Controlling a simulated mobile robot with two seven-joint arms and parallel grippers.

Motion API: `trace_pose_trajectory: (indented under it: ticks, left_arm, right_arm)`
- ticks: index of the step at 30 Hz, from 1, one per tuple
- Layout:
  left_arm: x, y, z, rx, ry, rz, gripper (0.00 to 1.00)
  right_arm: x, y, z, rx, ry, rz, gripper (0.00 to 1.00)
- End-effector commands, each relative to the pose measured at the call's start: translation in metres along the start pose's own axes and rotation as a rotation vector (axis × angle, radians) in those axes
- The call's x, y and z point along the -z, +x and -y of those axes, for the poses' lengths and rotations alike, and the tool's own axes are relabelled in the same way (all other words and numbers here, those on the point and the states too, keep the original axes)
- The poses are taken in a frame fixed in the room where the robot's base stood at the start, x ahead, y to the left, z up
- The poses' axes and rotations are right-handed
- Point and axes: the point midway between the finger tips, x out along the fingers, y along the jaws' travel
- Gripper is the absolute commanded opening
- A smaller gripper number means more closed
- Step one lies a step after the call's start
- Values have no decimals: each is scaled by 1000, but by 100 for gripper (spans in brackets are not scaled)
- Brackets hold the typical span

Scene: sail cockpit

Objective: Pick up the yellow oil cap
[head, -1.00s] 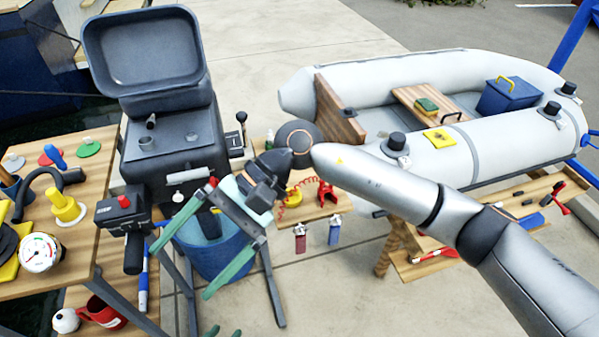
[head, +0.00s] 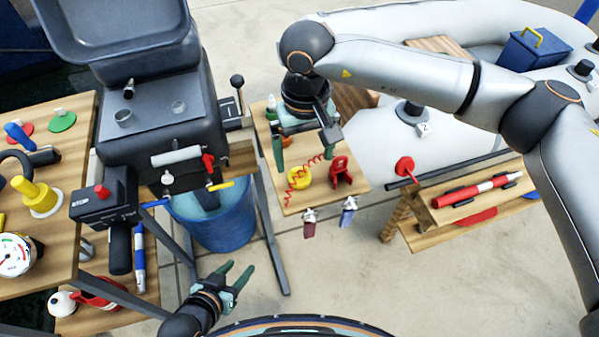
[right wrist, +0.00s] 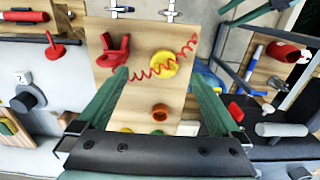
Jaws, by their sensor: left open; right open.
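The yellow oil cap (head: 299,177) is a round yellow piece lying on a small wooden board (head: 349,182) beside the outboard motor. A red coiled cord crosses part of it. My right gripper (head: 303,147) hangs above the board, open and empty, with its fingers pointing down near the cap. In the right wrist view the cap (right wrist: 163,71) lies between the two open fingertips (right wrist: 159,75), apart from them. My left gripper (head: 239,272) is open and empty, low in the head view, away from the board.
A red clip-like part (head: 341,173) with the red cord (head: 318,165) sits close to the cap. An orange ring (right wrist: 160,112) and a green bottle (head: 271,108) share the board. The outboard motor (head: 150,95) and blue bucket (head: 217,223) stand to the left.

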Motion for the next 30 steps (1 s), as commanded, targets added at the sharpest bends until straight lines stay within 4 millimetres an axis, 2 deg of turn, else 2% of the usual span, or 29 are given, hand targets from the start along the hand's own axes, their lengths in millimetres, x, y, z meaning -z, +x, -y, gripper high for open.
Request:
trace_pose_trajectory:
  ticks: [5, 13, 22, 23, 30]
  left_arm:
    - [2, -1, 0, 1, 1, -3, 50]
    - [5, -2, 3, 8, 1, -12, 50]
    - [4, -2, 5, 10, 1, -9, 50]
    - [4, -2, 5, 11, 1, -9, 50]
    - [4, -2, 5, 11, 0, -7, 50]
  right_arm:
    - [1, 13, 2, 2, 0, 1, 100]
    - [4, 51, 8, 2, 0, 1, 100]
    - [5, 58, 8, 2, 0, -1, 100]
    - [5, 58, 8, 2, 0, -1, 99]
    - [5, 57, 8, 2, 0, -1, 72]
